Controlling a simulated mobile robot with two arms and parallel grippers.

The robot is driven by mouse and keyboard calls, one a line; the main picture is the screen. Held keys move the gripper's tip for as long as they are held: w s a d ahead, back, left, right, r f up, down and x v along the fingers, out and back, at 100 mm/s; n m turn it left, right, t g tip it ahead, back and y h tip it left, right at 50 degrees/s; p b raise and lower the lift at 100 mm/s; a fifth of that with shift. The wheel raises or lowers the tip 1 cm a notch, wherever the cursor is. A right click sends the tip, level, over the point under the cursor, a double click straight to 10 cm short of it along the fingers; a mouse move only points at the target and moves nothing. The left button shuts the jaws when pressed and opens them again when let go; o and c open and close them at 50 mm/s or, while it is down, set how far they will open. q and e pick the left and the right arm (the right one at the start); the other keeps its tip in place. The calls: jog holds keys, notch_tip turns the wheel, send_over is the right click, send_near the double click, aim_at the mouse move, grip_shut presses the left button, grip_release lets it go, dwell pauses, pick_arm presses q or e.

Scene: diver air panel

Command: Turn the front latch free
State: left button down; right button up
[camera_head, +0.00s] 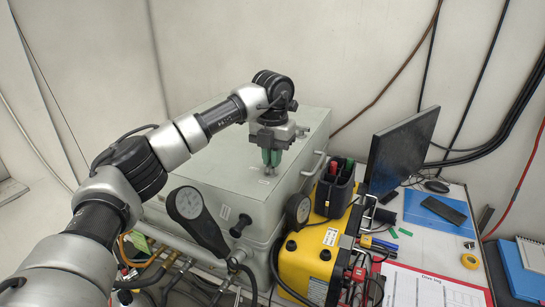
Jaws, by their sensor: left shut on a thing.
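The air panel is a grey-green case (215,178) with a flat lid, standing in the middle of the picture. My left gripper (270,163) points down at the lid near its right side, with its green fingers close together. The fingers are shut on a small part at the lid surface, which I take to be the front latch (266,180). The fingers hide most of it, so its turn angle cannot be told. My right gripper is out of view.
A yellow unit (308,262) with hoses stands right of the case, with a dark tool holder (334,195) on top. A monitor (402,150) and papers (425,289) occupy the right table.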

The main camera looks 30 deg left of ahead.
pick_arm(q)
jog(key=shift+r, duration=0.2)
jog(key=c, duration=1.2)
grip_release()
jog(key=shift+f, duration=0.1)
notch_tip(320, 180, up, 11)
jog(key=b, duration=0.1)
jog(key=shift+b, duration=0.35)
jog(key=shift+f, duration=0.2)
